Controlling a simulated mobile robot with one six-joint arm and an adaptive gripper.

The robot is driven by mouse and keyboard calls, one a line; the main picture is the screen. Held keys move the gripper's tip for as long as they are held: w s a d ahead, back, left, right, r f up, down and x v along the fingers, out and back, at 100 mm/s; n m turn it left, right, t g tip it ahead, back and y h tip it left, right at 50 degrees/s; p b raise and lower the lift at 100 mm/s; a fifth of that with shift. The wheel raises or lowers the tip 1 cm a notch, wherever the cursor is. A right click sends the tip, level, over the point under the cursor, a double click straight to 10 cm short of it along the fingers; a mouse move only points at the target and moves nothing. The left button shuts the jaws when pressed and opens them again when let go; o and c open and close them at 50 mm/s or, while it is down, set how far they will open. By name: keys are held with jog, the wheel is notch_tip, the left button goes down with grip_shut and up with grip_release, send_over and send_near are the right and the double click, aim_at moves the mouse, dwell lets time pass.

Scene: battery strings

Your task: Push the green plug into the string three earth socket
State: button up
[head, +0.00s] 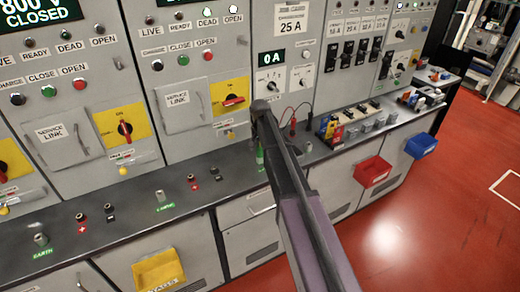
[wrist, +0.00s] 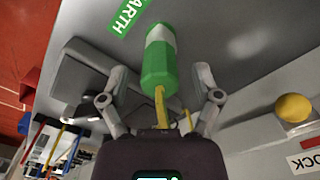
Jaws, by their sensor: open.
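The green plug (wrist: 158,58) has a pale band and a yellow cable running back toward my gripper (wrist: 160,75). It lies between the two fingers in the wrist view, with visible gaps on both sides. My gripper is open around it and does not clamp it. A green EARTH label (wrist: 130,14) lies on the grey bench just beyond the plug. The socket is not visible, so I cannot tell how deep the plug sits. In the head view, a small green part of the plug (head: 260,158) shows beside my arm, which hides the fingers.
The grey bench (head: 125,212) carries other earth sockets (head: 41,240) and red and black terminals to the left. Cabinet fronts with yellow switch plates (head: 122,125) rise behind. Red and black leads (head: 293,122), terminal blocks and red (head: 373,171) and blue (head: 420,145) bins are right.

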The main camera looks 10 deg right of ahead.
jog(key=shift+r+p, duration=4.75)
jog(key=shift+r, duration=0.25)
jog(key=s+f+n+b, duration=0.2)
jog(key=s+n, duration=0.3)
jog(key=s, duration=2.4)
jog(key=shift+d+f, duration=0.2)
